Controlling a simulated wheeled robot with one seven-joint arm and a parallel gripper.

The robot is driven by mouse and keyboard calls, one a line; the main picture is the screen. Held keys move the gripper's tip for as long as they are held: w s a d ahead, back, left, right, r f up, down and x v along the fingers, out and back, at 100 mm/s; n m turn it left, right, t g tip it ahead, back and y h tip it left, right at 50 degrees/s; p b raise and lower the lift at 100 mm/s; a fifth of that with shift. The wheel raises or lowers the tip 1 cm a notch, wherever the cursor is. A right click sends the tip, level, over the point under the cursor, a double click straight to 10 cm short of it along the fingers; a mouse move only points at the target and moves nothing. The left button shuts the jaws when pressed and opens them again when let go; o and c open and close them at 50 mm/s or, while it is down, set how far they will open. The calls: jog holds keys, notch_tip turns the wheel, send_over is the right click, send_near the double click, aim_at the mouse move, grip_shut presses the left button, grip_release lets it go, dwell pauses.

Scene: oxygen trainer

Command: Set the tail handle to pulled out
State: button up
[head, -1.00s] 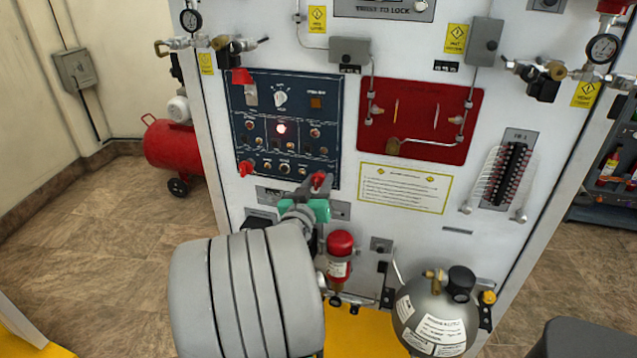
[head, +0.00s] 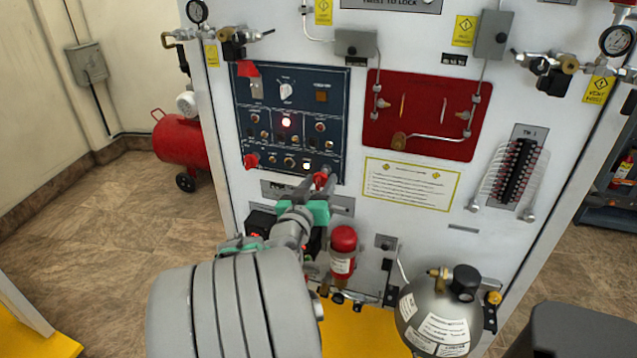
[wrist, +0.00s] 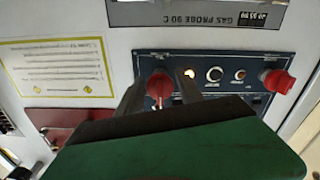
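Two red handles sit along the lower edge of the dark blue control panel (head: 290,105). One is at its left corner (head: 251,160), and the other is at its right corner (head: 320,180). I cannot read which label names the tail handle. My gripper (head: 312,187) reaches the right-corner handle. In the wrist view, that red handle (wrist: 160,88) stands between the two dark fingers of my gripper (wrist: 159,90). The fingers are apart, one on each side; contact is unclear. The other red handle (wrist: 278,81) is to the right there. My arm hides part of the panel's surroundings below.
A red fire extinguisher (head: 343,250) and a grey tank (head: 437,310) stand below to the right of my arm. A red panel (head: 420,115) and a yellow-bordered placard (head: 408,184) are on the white wall. A red compressor (head: 180,146) is on the floor at left.

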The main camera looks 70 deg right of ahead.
jog(key=a+b, duration=0.1)
jog(key=a, duration=0.6)
jog(key=shift+s+a, duration=0.35)
jog(key=shift+a, duration=0.05)
